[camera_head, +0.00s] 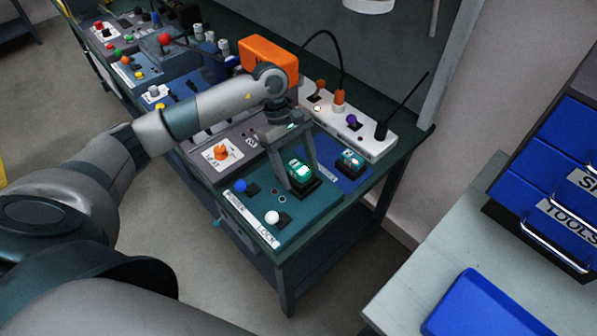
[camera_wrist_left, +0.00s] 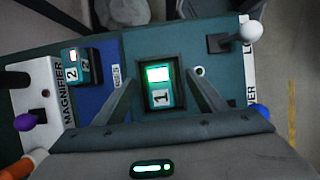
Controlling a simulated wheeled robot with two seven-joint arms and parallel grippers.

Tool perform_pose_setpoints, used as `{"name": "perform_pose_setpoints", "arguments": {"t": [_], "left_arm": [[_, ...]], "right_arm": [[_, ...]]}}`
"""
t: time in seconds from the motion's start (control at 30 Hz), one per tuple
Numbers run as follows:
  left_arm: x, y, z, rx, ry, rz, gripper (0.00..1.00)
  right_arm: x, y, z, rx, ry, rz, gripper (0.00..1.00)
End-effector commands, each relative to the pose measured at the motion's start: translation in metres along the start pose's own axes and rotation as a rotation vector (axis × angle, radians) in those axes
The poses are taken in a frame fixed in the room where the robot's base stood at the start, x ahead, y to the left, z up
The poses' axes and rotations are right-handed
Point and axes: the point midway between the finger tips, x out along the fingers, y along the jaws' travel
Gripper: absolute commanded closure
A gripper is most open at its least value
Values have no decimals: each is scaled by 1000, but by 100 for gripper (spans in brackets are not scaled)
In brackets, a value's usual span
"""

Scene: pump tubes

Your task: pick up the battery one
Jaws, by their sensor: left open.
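Battery one (camera_wrist_left: 161,97) is a teal block marked 1 with a lit green window. It sits in a dark socket on the teal panel (camera_wrist_left: 136,44), and it also shows in the head view (camera_head: 299,166). My left gripper (camera_head: 300,180) points down over it, open. In the wrist view the left gripper's fingers (camera_wrist_left: 162,78) stand on either side of battery one, apart from it as far as I can see.
A white-knobbed lever (camera_head: 272,218) and a blue-knobbed lever (camera_head: 241,186) stand on the teal panel. A white magnifier panel (camera_head: 365,128) with a purple knob lies behind. A blue tray (camera_head: 480,308) lies on the bench at right.

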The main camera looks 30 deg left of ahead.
Motion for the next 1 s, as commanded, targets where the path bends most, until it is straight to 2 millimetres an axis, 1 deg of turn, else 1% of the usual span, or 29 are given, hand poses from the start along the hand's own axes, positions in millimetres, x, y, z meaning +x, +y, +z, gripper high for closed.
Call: {"name": "perform_pose_setpoints", "arguments": {"t": [0.4, 0.43, 0.47, 0.5, 0.57, 0.6, 0.63, 0.67, 1.0], "left_arm": [[0, 0, 0, 0, 0, 0, 34], [0, 0, 0, 0, 0, 0, 37], [0, 0, 0, 0, 0, 0, 44], [0, 0, 0, 0, 0, 0, 53], [0, 0, 0, 0, 0, 0, 68], [0, 0, 0, 0, 0, 0, 77], [0, 0, 0, 0, 0, 0, 85], [0, 0, 0, 0, 0, 0, 89], [-3, 1, 1, 1, 0, 3, 89]], "right_arm": [[0, -1, -1, 0, 1, -1, 100], [0, -1, -1, 0, 1, -1, 100], [0, -1, -1, 0, 2, -1, 100], [0, -1, -1, 0, 2, -1, 100], [0, -1, -1, 0, 2, -1, 100], [0, -1, -1, 0, 2, -1, 100], [0, -1, -1, 0, 2, -1, 100], [0, -1, -1, 0, 2, -1, 100], [2, -2, -2, 0, 4, -2, 100]]}}
